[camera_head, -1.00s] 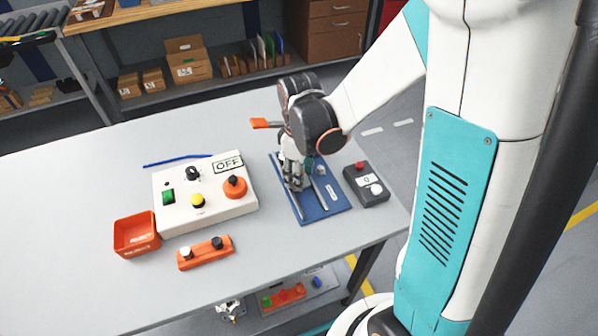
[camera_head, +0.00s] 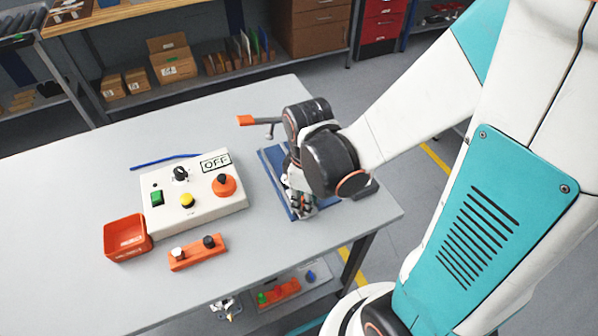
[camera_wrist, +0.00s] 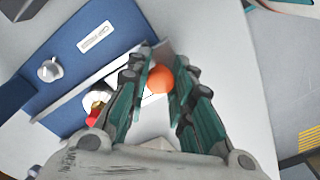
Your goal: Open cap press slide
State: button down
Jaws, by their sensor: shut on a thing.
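The cap press is a blue plate (camera_head: 270,165) with metal rails, near the table's right end. The wrist view shows its blue base (camera_wrist: 110,25) with a white label and a pale knob (camera_wrist: 48,68). My gripper (camera_head: 301,208) is low at the plate's front part. In the wrist view my gripper (camera_wrist: 160,85) has its fingers closed around an orange ball knob (camera_wrist: 160,80), beside a metal rail edge. My wrist and forearm hide most of the press in the head view.
An orange-tipped lever (camera_head: 246,120) stands behind my wrist. Left are a white control box (camera_head: 205,200) marked OFF, an orange bin (camera_head: 127,238) and an orange block with two knobs (camera_head: 197,252). A dark button box is mostly hidden behind my arm. The left table is clear.

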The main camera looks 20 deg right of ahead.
jog(key=c, duration=1.4)
grip_release()
jog(key=shift+o, duration=0.2)
jog(key=shift+r, duration=0.1)
notch_tip(320, 180, up, 12)
notch_tip(320, 180, up, 6)
jog(key=m+t, duration=0.7)
jog(key=m, duration=0.2)
jog(key=shift+s, duration=0.4)
